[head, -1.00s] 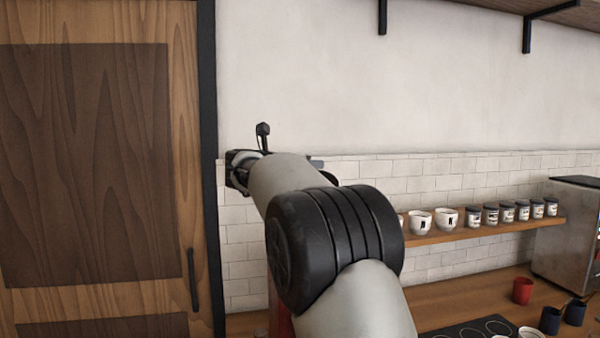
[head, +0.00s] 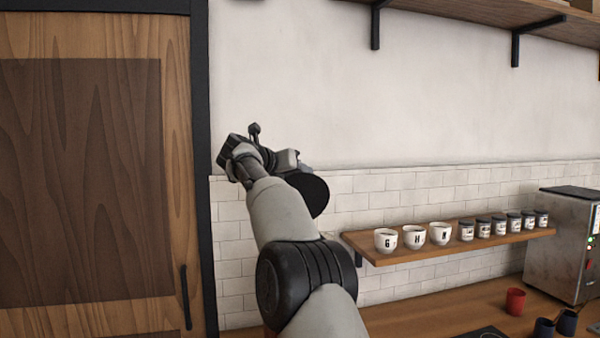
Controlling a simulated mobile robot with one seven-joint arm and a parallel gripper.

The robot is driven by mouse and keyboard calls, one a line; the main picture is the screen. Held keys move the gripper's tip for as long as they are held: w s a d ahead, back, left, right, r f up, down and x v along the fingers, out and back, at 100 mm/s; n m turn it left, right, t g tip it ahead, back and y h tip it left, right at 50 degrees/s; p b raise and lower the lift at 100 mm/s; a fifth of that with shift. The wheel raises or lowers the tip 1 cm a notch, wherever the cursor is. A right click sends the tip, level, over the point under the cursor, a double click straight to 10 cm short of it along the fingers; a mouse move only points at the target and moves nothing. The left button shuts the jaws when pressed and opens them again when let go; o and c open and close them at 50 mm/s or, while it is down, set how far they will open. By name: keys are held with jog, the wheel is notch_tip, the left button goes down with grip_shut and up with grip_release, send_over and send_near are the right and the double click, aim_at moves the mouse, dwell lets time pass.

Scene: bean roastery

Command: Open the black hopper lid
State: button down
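A steel machine (head: 562,245) stands on the counter at the right edge of the head view. Its flat black top (head: 577,192) looks shut; I cannot tell whether this is the hopper lid. No other black lid on a hopper is clear in view. My gripper (head: 232,150) is at the far end of my raised arm, in front of the wall near the door frame. It is far to the left of the machine and touches nothing that I can see. Its fingers are too small and dark to tell open from shut.
A wooden shelf (head: 375,255) holds several white cups (head: 440,233) and lidded jars (head: 499,226). A red cup (head: 515,301) and dark cups (head: 567,321) stand on the wooden counter (head: 420,312). A wooden door (head: 85,180) fills the left. Wall brackets (head: 515,48) support an upper shelf.

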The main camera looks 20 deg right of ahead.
jog(key=shift+w+a+f, duration=0.1)
jog(key=shift+a+f, duration=0.05)
jog(key=shift+f, duration=0.3)
jog(key=shift+w+a+f, duration=0.1)
jog(key=shift+f, duration=0.3)
jog(key=c, duration=1.5)
grip_release()
jog(key=shift+a, duration=0.1)
jog(key=shift+o, duration=0.2)
jog(key=shift+r, duration=0.2)
jog(key=b+v, duration=0.4)
jog(key=v, duration=1.3)
jog(key=shift+r, duration=0.4)
